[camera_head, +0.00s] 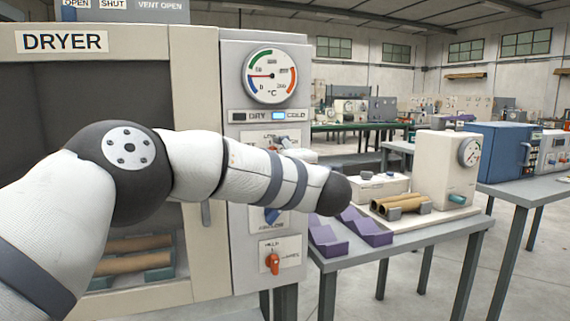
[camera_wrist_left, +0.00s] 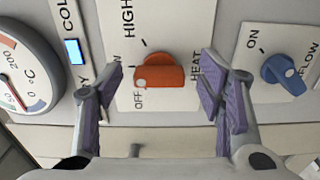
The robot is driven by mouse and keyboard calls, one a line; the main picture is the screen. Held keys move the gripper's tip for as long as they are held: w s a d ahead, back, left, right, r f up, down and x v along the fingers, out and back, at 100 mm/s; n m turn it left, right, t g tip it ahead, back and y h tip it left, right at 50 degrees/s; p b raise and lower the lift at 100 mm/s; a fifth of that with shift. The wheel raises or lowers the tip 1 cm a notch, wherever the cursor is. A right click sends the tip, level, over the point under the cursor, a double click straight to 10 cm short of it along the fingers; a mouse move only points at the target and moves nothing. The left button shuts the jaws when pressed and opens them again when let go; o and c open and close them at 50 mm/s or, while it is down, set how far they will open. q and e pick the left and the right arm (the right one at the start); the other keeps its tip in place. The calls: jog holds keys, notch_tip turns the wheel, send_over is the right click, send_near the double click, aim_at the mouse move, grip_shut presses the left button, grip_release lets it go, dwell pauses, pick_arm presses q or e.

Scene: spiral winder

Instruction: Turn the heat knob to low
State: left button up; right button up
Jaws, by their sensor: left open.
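The orange heat knob (camera_wrist_left: 160,76) sits on a white plate marked HIGH, OFF and HEAT in the left wrist view; a third label is mostly hidden behind a finger. The knob lies sideways in this view, its pale mark at the left end by the OFF lettering. My left gripper (camera_wrist_left: 162,98) is open, with one purple-padded finger on each side of the knob and visible gaps between. In the head view my left arm covers most of the heat plate (camera_head: 272,136), and the knob cannot be made out. My right gripper is not in view.
A blue airflow knob (camera_wrist_left: 284,69) is close to the right finger in the wrist view. The dial gauge (camera_head: 270,75) and lit COLD lamp (camera_head: 279,116) are above the heat plate. An orange lower knob (camera_head: 272,262) is below. A table (camera_head: 420,235) stands to the right.

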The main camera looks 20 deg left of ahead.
pick_arm(q)
jog(key=v, duration=1.1)
jog(key=shift+w, duration=0.15)
notch_tip(320, 180, down, 21)
jog(key=s+m+h, duration=0.2)
jog(key=m+h, duration=0.4)
jog(key=m, duration=0.4)
jog(key=s+f+m+g+h, duration=0.35)
jog(key=s+f+m, duration=0.35)
jog(key=f, duration=0.7)
jog(key=s+a+f+m+g, duration=0.2)
jog(key=s+a+f+g, duration=0.15)
jog(key=s+f, duration=0.55)
jog(key=s+a+f+m+g, duration=0.2)
jog(key=s+f+g, duration=0.2)
jog(key=s, duration=0.8)
jog(key=s+a+m+g, duration=0.1)
jog(key=s+a+g, duration=0.1)
jog(key=s, duration=0.8)
jog(key=s+a+m+g, duration=0.2)
jog(key=s+a+g, duration=0.1)
jog(key=s, duration=0.8)
jog(key=shift+f+g, duration=0.4)
jog(key=shift+g, duration=0.2)
